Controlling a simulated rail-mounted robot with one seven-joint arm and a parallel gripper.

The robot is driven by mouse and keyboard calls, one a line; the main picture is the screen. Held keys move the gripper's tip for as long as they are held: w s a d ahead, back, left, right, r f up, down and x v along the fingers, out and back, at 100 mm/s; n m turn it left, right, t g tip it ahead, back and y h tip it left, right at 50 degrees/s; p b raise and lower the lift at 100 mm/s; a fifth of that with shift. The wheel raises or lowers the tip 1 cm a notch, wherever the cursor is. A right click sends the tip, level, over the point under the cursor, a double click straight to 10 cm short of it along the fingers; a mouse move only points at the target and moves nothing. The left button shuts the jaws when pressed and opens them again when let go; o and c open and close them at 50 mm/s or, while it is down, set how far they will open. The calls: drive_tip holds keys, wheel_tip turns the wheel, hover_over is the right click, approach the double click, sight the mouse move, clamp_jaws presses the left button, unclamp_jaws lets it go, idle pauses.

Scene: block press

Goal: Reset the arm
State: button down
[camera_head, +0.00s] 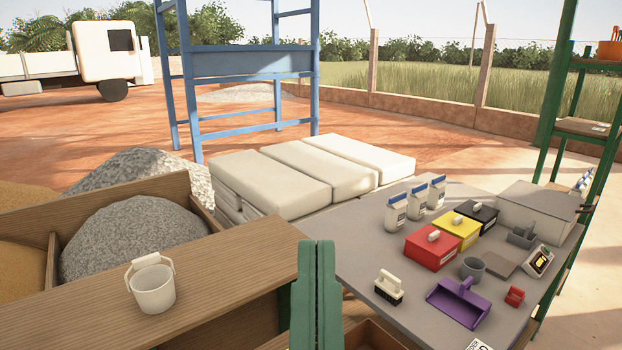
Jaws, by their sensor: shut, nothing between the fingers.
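My gripper (317,292) shows at the bottom centre as two green upright fingers pressed together. It is shut and holds nothing. It stands in front of the gap between the wooden bin (250,245) on the left and the grey table (365,245) on the right. The rest of my arm is out of view below the frame.
A white bucket (153,286) stands on the bin's front ledge, left of my gripper. A brush (388,287), a purple scoop (459,301), a red box (432,249) and a grey cup (473,268) are on the table. White sacks (290,178) lie behind.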

wheel_tip(320, 180, up, 35)
drive_tip(key=p, duration=3)
drive_tip(key=shift+w+a+f+p, duration=0.15)
drive_tip(key=shift+a+p, duration=0.2)
drive_tip(key=shift+f, duration=0.1)
